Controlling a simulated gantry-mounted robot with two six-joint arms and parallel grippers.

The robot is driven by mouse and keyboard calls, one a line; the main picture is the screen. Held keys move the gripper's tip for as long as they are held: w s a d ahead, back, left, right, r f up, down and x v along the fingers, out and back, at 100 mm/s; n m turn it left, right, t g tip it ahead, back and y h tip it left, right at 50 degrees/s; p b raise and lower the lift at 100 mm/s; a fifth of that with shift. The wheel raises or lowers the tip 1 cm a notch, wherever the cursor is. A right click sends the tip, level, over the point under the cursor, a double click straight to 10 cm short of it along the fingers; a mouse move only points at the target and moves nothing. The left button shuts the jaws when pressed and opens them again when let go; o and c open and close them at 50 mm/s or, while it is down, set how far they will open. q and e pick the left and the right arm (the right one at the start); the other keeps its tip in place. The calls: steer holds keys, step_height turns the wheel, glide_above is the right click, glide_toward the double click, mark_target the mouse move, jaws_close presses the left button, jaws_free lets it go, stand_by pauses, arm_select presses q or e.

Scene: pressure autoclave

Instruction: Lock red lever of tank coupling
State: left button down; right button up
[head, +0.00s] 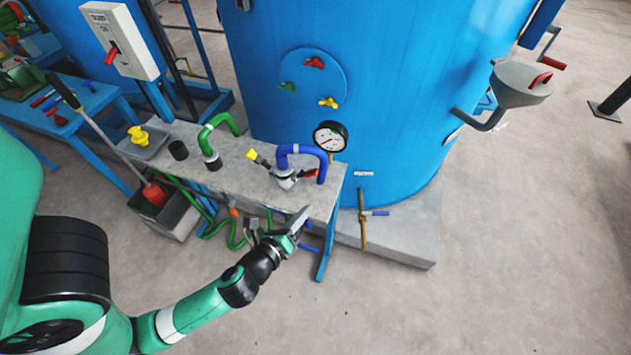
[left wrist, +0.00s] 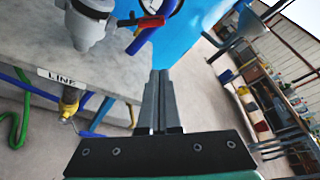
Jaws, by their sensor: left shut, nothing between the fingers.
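A grey coupling (head: 285,181) with a blue bent hose (head: 290,152) sits on the grey bench. A red lever (head: 306,173) sticks out from its right side. In the left wrist view the coupling (left wrist: 88,25) is at the top left and its red lever (left wrist: 152,21) points right. My left gripper (head: 303,213) is shut and empty, in front of the bench edge and apart from the lever; its closed fingers (left wrist: 161,78) are below the lever in the left wrist view. My right gripper is not in view.
A label (left wrist: 62,78) reading LINE is on the bench edge (left wrist: 110,88). A pressure gauge (head: 330,137) stands behind the coupling, before the blue tank (head: 400,90). A green hose (head: 215,128) is to the left. Open floor (head: 480,280) lies to the right.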

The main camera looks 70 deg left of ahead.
mark_target(309, 172)
arm_select(q)
steer(key=b+x, duration=0.2)
steer(key=x, duration=0.8)
steer(key=shift+w+a, duration=0.1)
steer(key=s+r, duration=0.1)
steer(key=s+a+r, duration=0.1)
steer(key=r, duration=0.1)
steer(key=shift+a+r+p, duration=0.1)
steer(key=shift+a+p, duration=0.1)
steer(key=shift+p, duration=0.2)
